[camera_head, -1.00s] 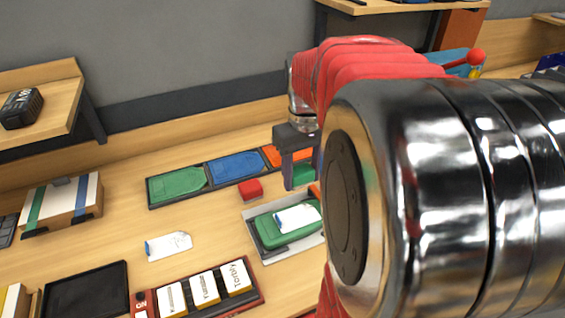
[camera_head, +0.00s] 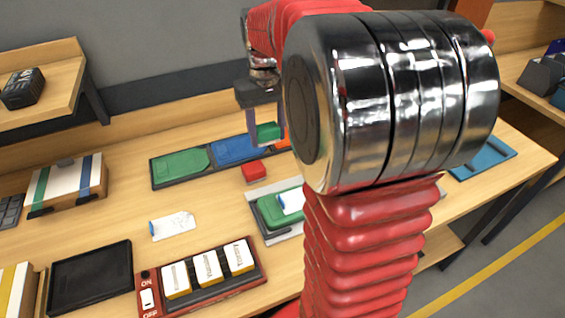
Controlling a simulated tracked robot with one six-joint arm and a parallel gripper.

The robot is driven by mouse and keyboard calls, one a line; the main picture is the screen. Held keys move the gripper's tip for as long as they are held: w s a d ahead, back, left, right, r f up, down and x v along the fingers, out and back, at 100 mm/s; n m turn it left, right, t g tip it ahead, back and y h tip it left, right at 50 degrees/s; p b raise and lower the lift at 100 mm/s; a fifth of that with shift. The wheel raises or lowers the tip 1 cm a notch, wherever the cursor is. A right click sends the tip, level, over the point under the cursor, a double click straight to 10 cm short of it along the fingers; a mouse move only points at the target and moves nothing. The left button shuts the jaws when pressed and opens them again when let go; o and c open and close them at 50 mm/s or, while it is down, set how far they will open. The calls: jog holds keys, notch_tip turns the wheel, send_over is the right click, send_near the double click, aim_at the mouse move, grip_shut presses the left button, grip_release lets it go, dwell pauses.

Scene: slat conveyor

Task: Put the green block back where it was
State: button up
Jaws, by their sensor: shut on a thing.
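The green block (camera_head: 267,132) is between the fingers of my gripper (camera_head: 266,130). My gripper is shut on it, pointing down, with the block in front of the blue section of the long tray in the picture. I cannot tell how high above the table it is. A red block (camera_head: 254,171) sits on the table just below the tray. The tray has a green section (camera_head: 181,164), a blue section (camera_head: 233,149) and an orange section (camera_head: 282,139), the last mostly hidden by my arm.
A green item with a white label (camera_head: 270,211) lies in a grey tray, partly behind my arm. A red switch panel (camera_head: 256,273), a black tray (camera_head: 90,277), a white tag (camera_head: 173,225) and a striped box (camera_head: 68,184) stand at left and front. A blue tray (camera_head: 484,159) lies at right.

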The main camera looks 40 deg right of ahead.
jog(key=w+a, duration=1.8)
jog(key=w, duration=0.1)
jog(key=shift+m, duration=0.4)
jog(key=shift+s+r, duration=0.1)
